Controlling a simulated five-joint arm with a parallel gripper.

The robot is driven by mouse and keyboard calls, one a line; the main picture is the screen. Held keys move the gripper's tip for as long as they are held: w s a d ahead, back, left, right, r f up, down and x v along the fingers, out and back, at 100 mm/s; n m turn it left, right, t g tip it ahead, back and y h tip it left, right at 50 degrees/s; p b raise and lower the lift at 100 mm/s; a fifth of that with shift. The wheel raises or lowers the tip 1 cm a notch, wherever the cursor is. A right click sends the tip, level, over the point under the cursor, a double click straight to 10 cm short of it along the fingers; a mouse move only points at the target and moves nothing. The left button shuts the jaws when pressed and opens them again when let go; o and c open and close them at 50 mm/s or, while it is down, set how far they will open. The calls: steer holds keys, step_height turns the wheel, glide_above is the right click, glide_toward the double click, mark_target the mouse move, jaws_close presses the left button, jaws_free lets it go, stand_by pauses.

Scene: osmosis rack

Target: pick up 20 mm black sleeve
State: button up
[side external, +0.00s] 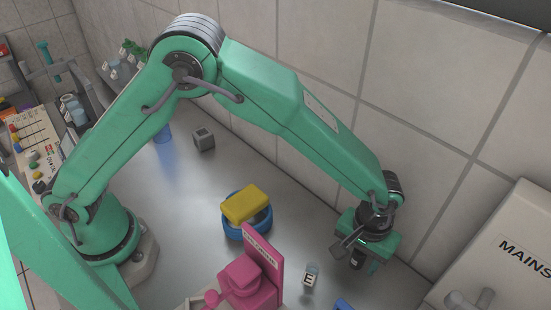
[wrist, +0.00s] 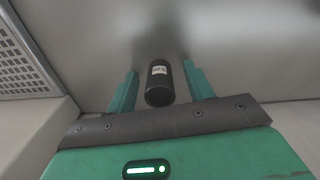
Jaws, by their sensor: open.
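The black sleeve (wrist: 159,87) is a short dark cylinder with a small white label, seen in the wrist view between the two green fingers. It also shows in the side view (side external: 357,259), partly hidden under my gripper. My gripper (wrist: 160,88) is open, with one finger on each side of the sleeve and a visible gap on both sides. In the side view my gripper (side external: 362,262) points down at the right end of the metal table, near the tiled wall.
A small cylinder marked E (side external: 310,276) stands left of my gripper. A pink stand (side external: 262,277), a blue ring (side external: 238,228) with a yellow block (side external: 246,204) on it, and a grey cube (side external: 203,138) are farther left. A white MAINS box (side external: 510,245) is at right.

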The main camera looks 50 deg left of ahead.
steer(key=c, duration=1)
steer(key=shift+r, duration=0.1)
steer(key=shift+r, duration=0.55)
steer(key=r, duration=0.3)
steer(key=shift+s+d+r, duration=0.1)
steer(key=shift+s, duration=0.1)
steer(key=s+d+r, duration=0.1)
steer(key=s+r, duration=0.1)
steer(key=s, duration=0.1)
steer(key=s+d+r, duration=0.1)
steer(key=s+r, duration=0.1)
steer(key=s, duration=0.2)
steer(key=s+d+r, duration=0.1)
steer(key=s+r, duration=0.1)
steer(key=s, duration=0.2)
steer(key=shift+r, duration=0.25)
